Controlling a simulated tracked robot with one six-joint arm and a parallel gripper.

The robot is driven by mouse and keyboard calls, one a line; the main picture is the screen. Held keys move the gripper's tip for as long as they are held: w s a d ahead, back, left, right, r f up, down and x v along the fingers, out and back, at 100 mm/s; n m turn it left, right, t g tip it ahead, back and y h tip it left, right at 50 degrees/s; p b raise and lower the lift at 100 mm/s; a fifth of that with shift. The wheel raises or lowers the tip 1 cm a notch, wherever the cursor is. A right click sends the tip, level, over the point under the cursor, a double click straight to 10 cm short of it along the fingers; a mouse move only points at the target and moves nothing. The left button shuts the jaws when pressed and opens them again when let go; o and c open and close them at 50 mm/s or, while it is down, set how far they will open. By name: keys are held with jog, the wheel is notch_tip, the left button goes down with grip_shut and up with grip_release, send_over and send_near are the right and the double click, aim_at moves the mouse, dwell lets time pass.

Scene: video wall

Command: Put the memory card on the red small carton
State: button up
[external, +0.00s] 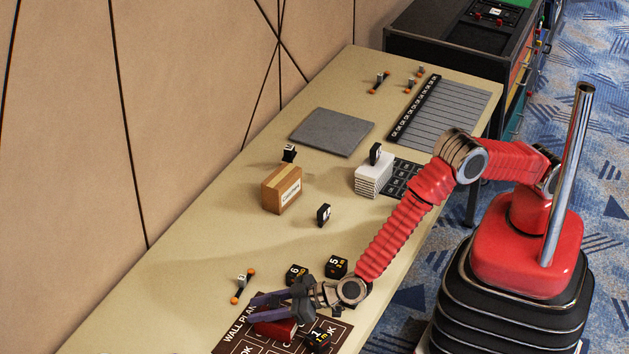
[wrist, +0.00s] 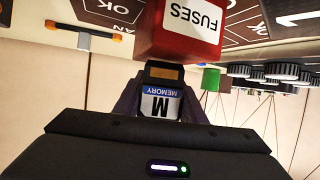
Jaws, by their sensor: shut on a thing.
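The red small carton (external: 277,329), labelled FUSES, sits on the brown wall plan board at the near end of the table. It fills the upper middle of the wrist view (wrist: 180,32). The memory card (wrist: 160,103) is black with a white and blue label reading MEMORY and M. My gripper (wrist: 160,92) is shut on it, a purple finger on each side. The card's end shows right beside the carton; I cannot tell whether they touch. In the external view my gripper (external: 268,303) is just above and beside the carton, and the card is hidden there.
Black numbered blocks (external: 337,266) stand close to my gripper, one beside the carton. An orange-ended item (external: 243,286) lies to the left. A brown box (external: 282,189), a white stack (external: 371,182) and a grey mat (external: 333,132) are farther back. The table's left middle is clear.

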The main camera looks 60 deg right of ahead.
jog(key=shift+f, duration=0.1)
jog(key=o, duration=1)
jog(key=shift+o, duration=0.2)
jog(key=v, duration=1.2)
